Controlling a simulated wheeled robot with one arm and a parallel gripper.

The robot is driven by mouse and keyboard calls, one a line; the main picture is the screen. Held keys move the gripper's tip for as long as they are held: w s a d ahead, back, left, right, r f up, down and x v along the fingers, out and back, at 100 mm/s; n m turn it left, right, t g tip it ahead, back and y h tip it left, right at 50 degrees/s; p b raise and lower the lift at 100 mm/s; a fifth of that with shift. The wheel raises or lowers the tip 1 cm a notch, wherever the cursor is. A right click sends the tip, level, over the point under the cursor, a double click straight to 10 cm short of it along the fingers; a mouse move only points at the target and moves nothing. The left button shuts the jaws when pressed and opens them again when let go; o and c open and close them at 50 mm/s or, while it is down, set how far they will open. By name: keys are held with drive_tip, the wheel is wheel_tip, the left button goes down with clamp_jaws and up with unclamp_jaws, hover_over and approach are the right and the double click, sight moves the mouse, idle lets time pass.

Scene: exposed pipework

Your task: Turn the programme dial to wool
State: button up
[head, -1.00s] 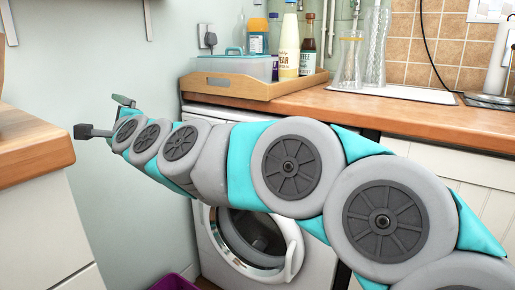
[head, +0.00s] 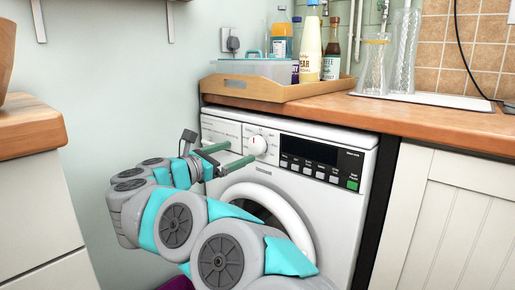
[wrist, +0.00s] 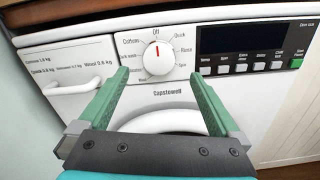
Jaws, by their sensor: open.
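The programme dial (head: 258,145) is a white round knob on the washing machine's front panel. In the wrist view the dial (wrist: 157,58) has a red mark at its top, by the label "Off". Labels such as "Cottons" and "Quick" ring it; the small lower ones are hard to read. My gripper (head: 229,155) has two green fingers pointing at the panel. It is open and empty. In the wrist view its fingers (wrist: 158,95) are spread below the dial, one to each side, apart from it.
The washing machine (head: 345,200) stands under a wooden worktop (head: 420,112). Right of the dial are a dark display (head: 308,151) and several buttons. A detergent drawer handle (wrist: 72,87) is at the left. A wooden tray (head: 270,90) with bottles is above.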

sight(254, 145)
drive_tip(key=x, duration=0.7)
drive_tip(key=shift+r, duration=0.1)
drive_tip(key=c, duration=1.4)
